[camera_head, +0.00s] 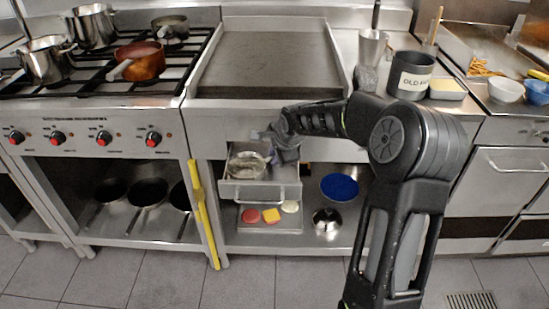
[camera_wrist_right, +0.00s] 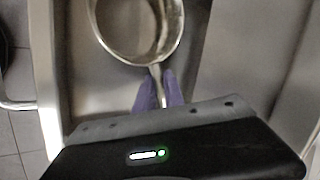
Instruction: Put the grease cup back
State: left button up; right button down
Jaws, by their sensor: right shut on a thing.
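The grease cup (camera_head: 247,166) is a round metal cup with a short handle. It is in or just over the pulled-out metal drawer (camera_head: 260,192) under the griddle; I cannot tell whether it touches the drawer's floor. My right gripper (camera_head: 275,156) reaches into the drawer from the right. In the right wrist view the purple fingers (camera_wrist_right: 159,88) are shut on the handle of the cup (camera_wrist_right: 139,28), whose round bowl lies ahead of them, partly cut off by the top edge. My left gripper is not in view.
The griddle (camera_head: 268,58) is above the drawer. A shelf below holds a tray with red, yellow and pale items (camera_head: 270,215), a blue bowl (camera_head: 339,188) and a metal bowl (camera_head: 326,221). A yellow bar (camera_head: 204,215) stands left. An "OLD" labelled pot (camera_head: 411,77) is on the right counter.

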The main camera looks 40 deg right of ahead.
jog(key=c, duration=1.4)
grip_release()
jog(key=shift+c, duration=0.2)
jog(key=v, duration=1.2)
jog(key=shift+p, duration=0.35)
jog(key=shift+s, duration=0.1)
